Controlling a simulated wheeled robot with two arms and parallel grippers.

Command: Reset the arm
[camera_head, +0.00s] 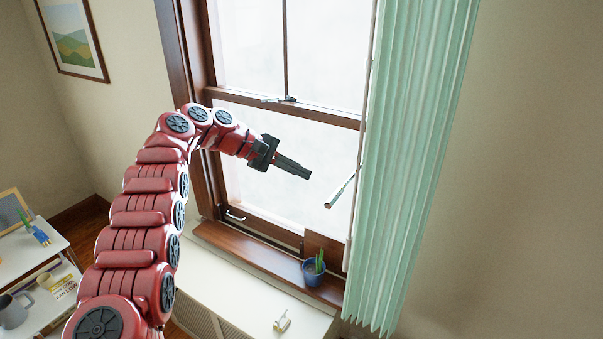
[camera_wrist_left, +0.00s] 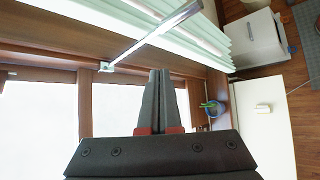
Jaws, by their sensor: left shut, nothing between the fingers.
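My left arm, red with dark joints, reaches up from the lower left in the head view. Its left gripper (camera_head: 308,174) is in front of the window (camera_head: 290,60), with black fingers together and nothing between them. In the left wrist view the gripper (camera_wrist_left: 160,72) also shows with its fingers shut and empty. A thin rod with a handle (camera_head: 329,205) hangs beside the curtain, just right of the fingertips and apart from them in the head view. My right gripper is not in view.
A green curtain (camera_head: 410,150) hangs right of the window. A blue plant pot (camera_head: 313,272) stands on the wooden sill (camera_head: 250,258). A white ledge (camera_head: 240,300) lies below with a small white object (camera_head: 282,321). A white shelf (camera_head: 25,262) with a mug (camera_head: 14,311) stands at lower left.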

